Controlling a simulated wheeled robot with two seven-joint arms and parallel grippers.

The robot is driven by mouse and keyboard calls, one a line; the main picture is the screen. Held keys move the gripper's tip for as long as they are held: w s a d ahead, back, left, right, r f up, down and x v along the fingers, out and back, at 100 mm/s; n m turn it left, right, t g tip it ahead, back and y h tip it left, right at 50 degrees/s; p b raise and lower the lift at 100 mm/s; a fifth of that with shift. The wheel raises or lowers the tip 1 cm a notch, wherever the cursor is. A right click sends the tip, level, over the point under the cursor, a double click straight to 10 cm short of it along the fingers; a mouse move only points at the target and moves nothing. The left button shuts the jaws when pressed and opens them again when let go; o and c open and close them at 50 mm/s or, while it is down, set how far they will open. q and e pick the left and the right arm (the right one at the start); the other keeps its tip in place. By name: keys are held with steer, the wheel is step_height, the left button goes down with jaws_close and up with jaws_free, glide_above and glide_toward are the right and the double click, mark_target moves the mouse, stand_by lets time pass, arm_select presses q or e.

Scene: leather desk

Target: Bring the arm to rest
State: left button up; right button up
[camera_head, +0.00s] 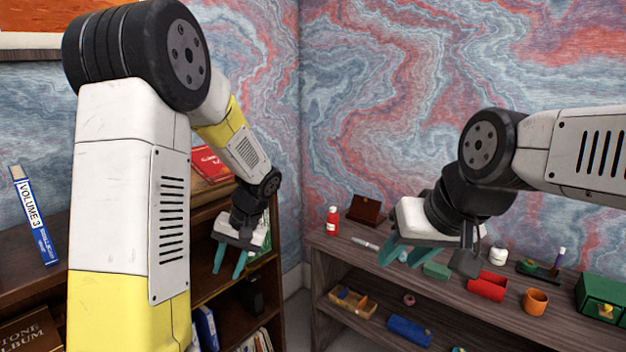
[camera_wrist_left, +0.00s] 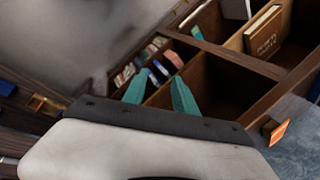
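My left arm rises large on the left of the head view and reaches over to the bookcase. Its left gripper (camera_head: 230,260) hangs pointing down in front of the brown bookcase (camera_head: 205,205), with its two teal fingers apart and nothing between them. In the left wrist view the same left gripper (camera_wrist_left: 158,92) shows parted fingers, with shelf compartments and several books beyond. My right arm comes in from the right. Its right gripper (camera_head: 407,252) is tilted down and left above the dark wooden shelf, teal fingers apart, with no held object visible.
The dark wooden shelf (camera_head: 335,250) carries a red bottle (camera_head: 333,221), a brown box (camera_head: 366,210), a red container (camera_head: 488,287), an orange cup (camera_head: 535,301) and a green box (camera_head: 600,297). A blue-and-white "Volume 3" book (camera_head: 34,215) stands tilted at far left.

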arm_select(q)
steer(key=s+d+r+t+h, duration=0.3)
steer(key=s+r, duration=0.5)
steer(key=s, duration=0.1)
steer(key=s+d+r+t+h, duration=0.3)
steer(key=s+d+r, duration=0.1)
steer(key=s+r, duration=0.4)
steer(key=shift+s+d+m+h, duration=0.25)
steer(key=shift+s+m+h, duration=0.05)
steer(key=shift+s, duration=0.1)
